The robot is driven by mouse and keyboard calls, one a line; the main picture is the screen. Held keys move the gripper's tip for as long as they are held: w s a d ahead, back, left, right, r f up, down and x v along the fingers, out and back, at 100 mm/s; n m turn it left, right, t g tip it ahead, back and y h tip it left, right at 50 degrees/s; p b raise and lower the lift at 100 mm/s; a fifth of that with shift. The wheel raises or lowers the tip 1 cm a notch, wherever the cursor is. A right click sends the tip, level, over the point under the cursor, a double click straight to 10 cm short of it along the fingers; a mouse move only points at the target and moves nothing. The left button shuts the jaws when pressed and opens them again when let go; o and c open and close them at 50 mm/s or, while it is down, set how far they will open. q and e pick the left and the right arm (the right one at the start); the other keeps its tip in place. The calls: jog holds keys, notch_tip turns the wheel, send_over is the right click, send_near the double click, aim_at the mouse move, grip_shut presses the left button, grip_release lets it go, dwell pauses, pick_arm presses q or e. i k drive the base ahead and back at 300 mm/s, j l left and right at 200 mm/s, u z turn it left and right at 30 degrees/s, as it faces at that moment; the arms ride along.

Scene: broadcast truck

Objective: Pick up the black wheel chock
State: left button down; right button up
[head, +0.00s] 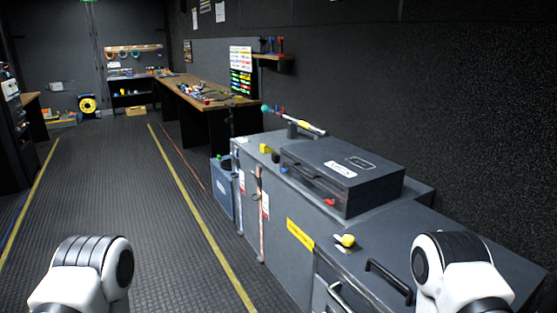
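My two arms show only as white and black joints at the bottom left and bottom right. Neither gripper is in view.
The cabinet has a black handle (390,282) and a yellow knob (345,240) on its near part. A blue-grey bin (222,188) stands at its far left. A cluttered wooden workbench (195,92) lies beyond. The ribbed floor (125,205) to the left is clear.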

aim_at(275, 157)
jog(key=z, duration=0.8)
jog(key=i+j+z, duration=0.15)
jog(key=j+z, duration=0.15)
jog(key=i+j+z, duration=0.15)
jog(key=j+z, duration=0.2)
jog(key=j, duration=0.15)
jog(key=j+z, duration=0.3)
jog(key=j, duration=0.15)
jog(key=i+j+z, duration=0.1)
jog(key=j+z, duration=0.2)
jog(key=j, duration=0.15)
